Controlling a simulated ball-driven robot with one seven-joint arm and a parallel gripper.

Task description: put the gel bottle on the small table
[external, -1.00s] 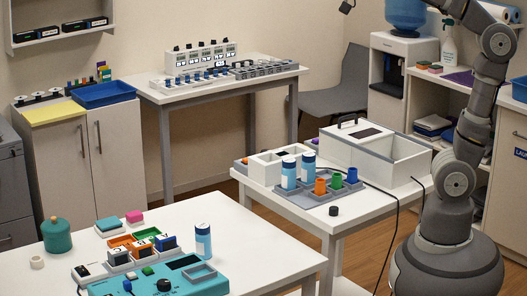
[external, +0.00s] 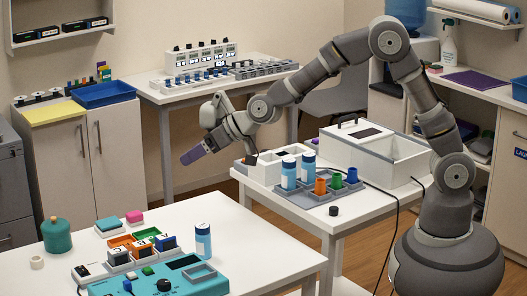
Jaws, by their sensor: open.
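Two similar bottles, one (external: 289,172) in front of the other (external: 308,165), stand in the grey tray on the small table (external: 290,205). A teal rounded bottle (external: 57,236) stands at the front table's left. My gripper (external: 219,158) is open and empty. It hangs in the air near the small table's back left corner, above and behind the white labelled bottle.
A teal device (external: 160,283) with coloured trays and blocks fills the middle of the front table. A white box (external: 362,150) and a grey tray (external: 325,192) crowd the small table. A black cable (external: 397,215) hangs over its right side.

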